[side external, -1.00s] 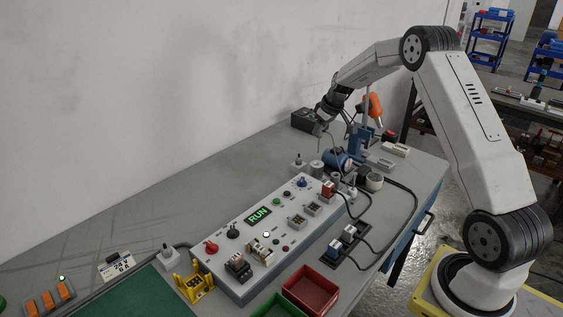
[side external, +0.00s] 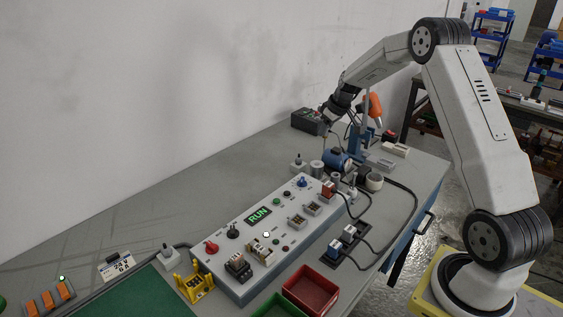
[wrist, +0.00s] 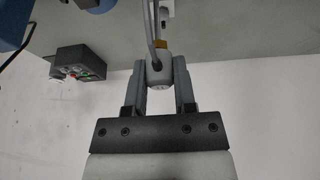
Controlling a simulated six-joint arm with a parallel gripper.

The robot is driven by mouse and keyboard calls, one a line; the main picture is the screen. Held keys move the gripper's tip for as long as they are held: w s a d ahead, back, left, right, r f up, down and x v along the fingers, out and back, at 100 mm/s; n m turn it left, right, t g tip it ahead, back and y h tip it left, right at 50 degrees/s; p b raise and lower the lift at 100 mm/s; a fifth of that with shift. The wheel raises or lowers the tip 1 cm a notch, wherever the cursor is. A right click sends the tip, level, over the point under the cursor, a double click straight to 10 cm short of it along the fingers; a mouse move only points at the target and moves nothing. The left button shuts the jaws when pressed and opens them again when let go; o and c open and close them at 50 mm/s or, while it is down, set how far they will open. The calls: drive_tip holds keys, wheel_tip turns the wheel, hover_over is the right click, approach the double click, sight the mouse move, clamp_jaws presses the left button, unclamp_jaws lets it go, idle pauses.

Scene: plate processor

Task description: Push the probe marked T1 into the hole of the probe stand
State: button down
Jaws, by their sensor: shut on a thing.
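My gripper (wrist: 160,72) is shut on a pale grey, round-ended probe (wrist: 158,79), with one finger on each side of it. A grey cable and a small brass-coloured part show beyond the probe. Any T1 mark is too small to read.
A dark box with buttons (side external: 307,122) stands close by at the back; the wrist view also shows it (wrist: 78,64). A blue motor-like part (side external: 337,160), a grey cylinder (side external: 316,168) and the RUN panel (side external: 258,214) lie nearer. The bench's left rear is clear.

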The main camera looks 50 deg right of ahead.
drive_tip(key=s, duration=0.5)
drive_tip(key=shift+s+a+r, duration=0.1)
drive_tip(key=shift+s+r, duration=0.1)
drive_tip(key=shift+s, duration=0.1)
drive_tip(key=shift+f, duration=0.2)
drive_tip(key=shift+f, duration=2.8)
drive_tip(key=shift+f, duration=2.7)
idle(1.0)
drive_tip(key=shift+c, duration=1.7)
unclamp_jaws()
